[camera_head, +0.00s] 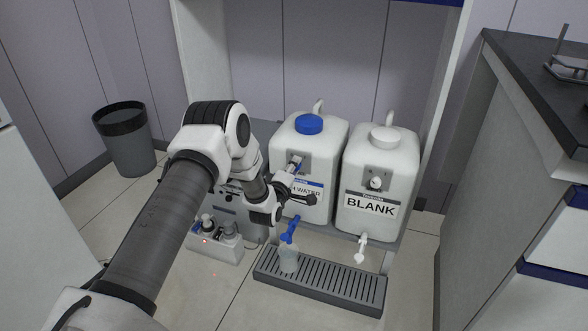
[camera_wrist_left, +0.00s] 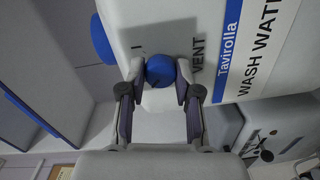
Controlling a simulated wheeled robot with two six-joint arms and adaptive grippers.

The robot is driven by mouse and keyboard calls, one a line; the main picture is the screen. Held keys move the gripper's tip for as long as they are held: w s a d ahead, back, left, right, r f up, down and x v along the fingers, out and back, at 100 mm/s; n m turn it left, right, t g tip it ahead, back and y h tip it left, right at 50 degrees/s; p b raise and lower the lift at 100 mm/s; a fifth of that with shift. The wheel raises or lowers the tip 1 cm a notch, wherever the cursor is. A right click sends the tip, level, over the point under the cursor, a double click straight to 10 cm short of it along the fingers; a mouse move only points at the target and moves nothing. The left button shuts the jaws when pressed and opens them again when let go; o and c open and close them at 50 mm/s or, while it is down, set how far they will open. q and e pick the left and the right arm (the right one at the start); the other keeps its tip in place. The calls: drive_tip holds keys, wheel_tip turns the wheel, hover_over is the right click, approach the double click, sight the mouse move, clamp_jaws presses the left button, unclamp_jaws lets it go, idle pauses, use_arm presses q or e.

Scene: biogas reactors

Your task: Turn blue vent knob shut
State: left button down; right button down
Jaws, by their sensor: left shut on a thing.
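The blue vent knob (camera_wrist_left: 160,71) sits between the two fingers of my left gripper (camera_wrist_left: 161,82) in the wrist view. The fingers press on it from both sides, and I cannot tell which way its pointer faces. The word VENT shows beside it on the white wash water tank (camera_wrist_left: 226,20). In the head view, the tank (camera_head: 328,138) has a blue cap (camera_head: 309,124). My left gripper (camera_head: 294,167) reaches the tank's front plate, and arm and gripper hide most of the knob. My right gripper is out of view.
The BLANK tank (camera_head: 400,160) stands to the right, with a white knob and white tap (camera_head: 361,249). A blue tap (camera_head: 289,230) hangs over a small bottle (camera_head: 288,261) on the grey drip tray (camera_head: 330,291). A bin (camera_head: 130,150) stands left; a dark counter (camera_head: 540,80) is right.

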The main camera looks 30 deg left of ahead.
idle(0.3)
use_arm(q)
drive_tip(key=c, duration=0.8)
unclamp_jaws()
drive_tip(key=shift+s, duration=0.1)
drive_tip(key=v, duration=1.1)
drive_tip(key=shift+s, duration=0.4)
drive_tip(key=shift+d, duration=0.1)
